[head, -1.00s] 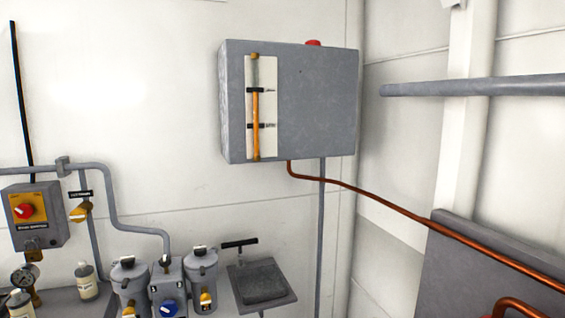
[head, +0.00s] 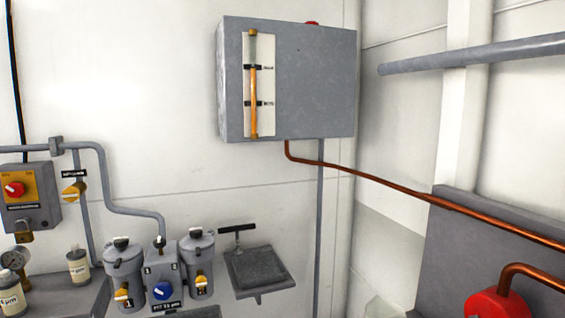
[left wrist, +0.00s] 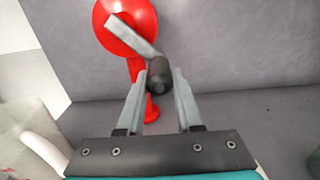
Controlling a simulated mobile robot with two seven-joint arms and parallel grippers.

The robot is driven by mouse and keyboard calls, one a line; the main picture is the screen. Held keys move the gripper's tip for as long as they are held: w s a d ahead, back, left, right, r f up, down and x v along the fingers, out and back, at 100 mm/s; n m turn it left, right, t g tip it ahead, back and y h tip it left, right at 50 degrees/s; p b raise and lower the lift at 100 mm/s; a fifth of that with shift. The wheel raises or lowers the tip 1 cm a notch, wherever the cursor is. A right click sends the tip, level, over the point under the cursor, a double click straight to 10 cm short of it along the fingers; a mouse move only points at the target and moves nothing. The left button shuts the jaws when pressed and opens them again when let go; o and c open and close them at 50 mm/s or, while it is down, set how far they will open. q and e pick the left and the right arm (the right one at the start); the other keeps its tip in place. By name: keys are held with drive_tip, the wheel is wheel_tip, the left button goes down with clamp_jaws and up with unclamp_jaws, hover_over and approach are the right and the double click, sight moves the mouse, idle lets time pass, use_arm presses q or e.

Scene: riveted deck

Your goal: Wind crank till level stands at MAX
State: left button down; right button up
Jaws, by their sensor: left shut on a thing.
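The grey wall tank (head: 310,85) carries a sight gauge (head: 253,85) on a white plate. Its orange column reaches up to about the upper black mark (head: 253,67), well above the lower mark (head: 253,103); the tube above looks pale. The mark lettering is too small to read. In the left wrist view, my left gripper (left wrist: 159,92) is shut on the dark crank grip (left wrist: 159,72). A grey crank arm (left wrist: 130,36) joins it to the red pump (left wrist: 128,14). The pump (head: 495,304) also shows at the head view's lower right, cut off. My right gripper is out of view.
A copper pipe (head: 400,190) runs from the tank to the right past a grey panel (head: 480,235).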

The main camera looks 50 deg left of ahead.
use_arm(q)
drive_tip(key=w+a+b, duration=0.3)
drive_tip(key=a+b, duration=0.1)
drive_tip(key=a, duration=0.3)
drive_tip(key=shift+a+f, duration=0.15)
drive_tip(key=shift+a, duration=0.2)
drive_tip(key=shift+d, duration=0.1)
idle(0.8)
drive_tip(key=c, duration=0.8)
unclamp_jaws()
drive_tip(key=shift+d, duration=0.1)
drive_tip(key=o, duration=0.8)
drive_tip(key=shift+f, duration=0.2)
